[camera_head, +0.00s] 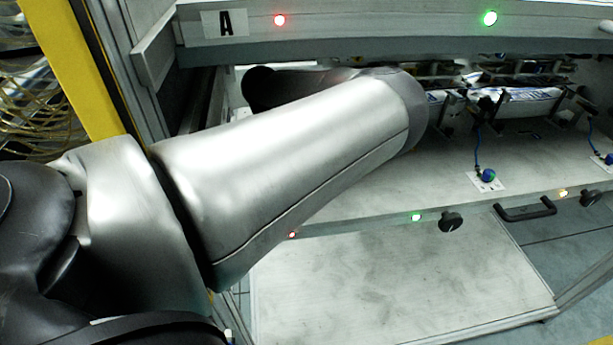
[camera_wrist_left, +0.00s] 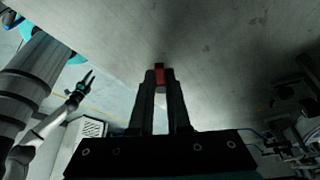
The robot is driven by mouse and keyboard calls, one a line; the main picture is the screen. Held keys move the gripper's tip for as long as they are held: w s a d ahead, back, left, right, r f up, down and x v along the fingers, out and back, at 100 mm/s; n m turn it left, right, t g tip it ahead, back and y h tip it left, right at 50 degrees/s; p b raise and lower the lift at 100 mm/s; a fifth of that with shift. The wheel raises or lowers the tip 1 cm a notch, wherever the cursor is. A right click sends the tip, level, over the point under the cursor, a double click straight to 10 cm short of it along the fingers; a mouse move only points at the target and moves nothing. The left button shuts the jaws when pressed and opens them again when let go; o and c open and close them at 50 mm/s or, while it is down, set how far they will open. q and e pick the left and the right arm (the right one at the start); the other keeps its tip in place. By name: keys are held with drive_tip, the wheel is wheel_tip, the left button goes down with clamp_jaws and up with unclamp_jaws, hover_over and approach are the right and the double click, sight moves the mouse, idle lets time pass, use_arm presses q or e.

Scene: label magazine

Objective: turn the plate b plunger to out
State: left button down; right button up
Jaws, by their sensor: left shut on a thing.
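A small red piece (camera_wrist_left: 159,75) sits between the fingertips of my left gripper (camera_wrist_left: 160,78) in the left wrist view. The gripper is shut on it, close to a pale grey surface. I cannot tell for sure that the red piece is the plate b plunger; no B label shows. In the head view my left arm crosses the left half and hides its own gripper and what lies behind. My right gripper (camera_wrist_left: 84,84) shows small at the left of the wrist view, fingers apart and empty, away from the red piece.
Below, a shelf (camera_head: 400,190) carries a blue-cabled fitting (camera_head: 488,176). Black knobs (camera_head: 451,221) and a black handle (camera_head: 525,210) line its front edge. A yellow post (camera_head: 75,65) stands left.

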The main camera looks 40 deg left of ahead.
idle(0.3)
use_arm(q)
drive_tip(key=c, duration=0.9)
unclamp_jaws()
